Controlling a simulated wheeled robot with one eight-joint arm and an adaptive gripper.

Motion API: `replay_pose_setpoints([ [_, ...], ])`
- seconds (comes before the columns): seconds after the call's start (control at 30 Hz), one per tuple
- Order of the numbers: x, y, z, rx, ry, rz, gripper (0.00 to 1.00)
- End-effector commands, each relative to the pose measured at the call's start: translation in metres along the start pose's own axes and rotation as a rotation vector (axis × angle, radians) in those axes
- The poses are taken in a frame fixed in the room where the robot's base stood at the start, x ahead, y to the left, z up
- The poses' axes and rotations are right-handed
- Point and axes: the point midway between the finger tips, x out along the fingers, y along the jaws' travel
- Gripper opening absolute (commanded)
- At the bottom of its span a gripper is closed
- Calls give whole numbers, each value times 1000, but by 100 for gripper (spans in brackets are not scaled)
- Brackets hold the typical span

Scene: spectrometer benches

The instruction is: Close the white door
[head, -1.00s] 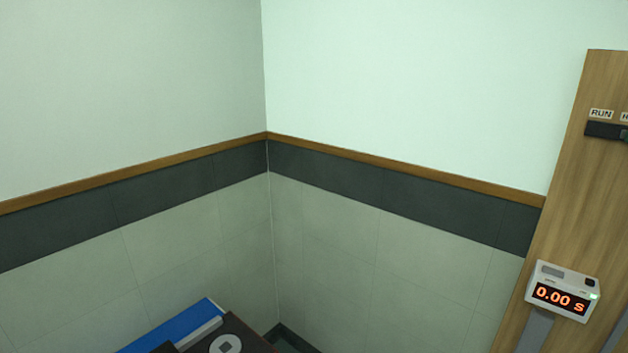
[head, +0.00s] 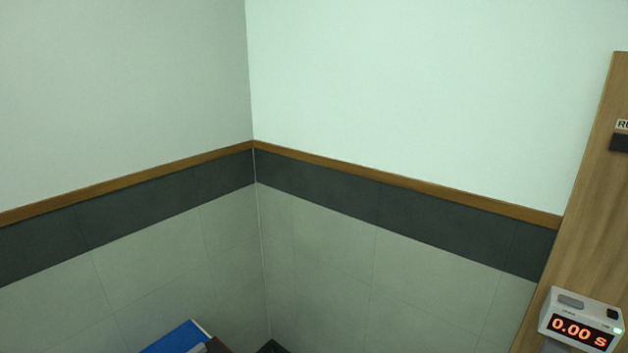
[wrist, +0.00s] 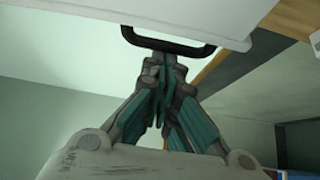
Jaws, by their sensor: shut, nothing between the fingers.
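A white panel (wrist: 205,14), which looks like the white door, fills the top of the wrist view. A black handle (wrist: 178,50) hangs along its edge. My gripper (wrist: 160,68) is shut and empty, with its fingertips close to the handle. I cannot tell whether the tips touch it. How far the door stands open is not clear. The head view shows neither the door nor my gripper.
In the head view, a timer box (head: 580,321) reading 0.00 s stands by a wooden panel (head: 590,215) at right. A blue thing (head: 177,338) shows at the bottom. Tiled walls (head: 330,250) meet in a corner.

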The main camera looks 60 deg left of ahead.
Motion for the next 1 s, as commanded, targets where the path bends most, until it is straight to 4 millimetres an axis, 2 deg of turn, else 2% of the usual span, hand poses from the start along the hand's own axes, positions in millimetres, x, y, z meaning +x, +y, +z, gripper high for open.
replay_pose_setpoints([
  [0.47, -2, 0, 2, 0, 5, 0, 0],
  [1.0, -21, -1, 24, 1, 116, -2, 0],
])
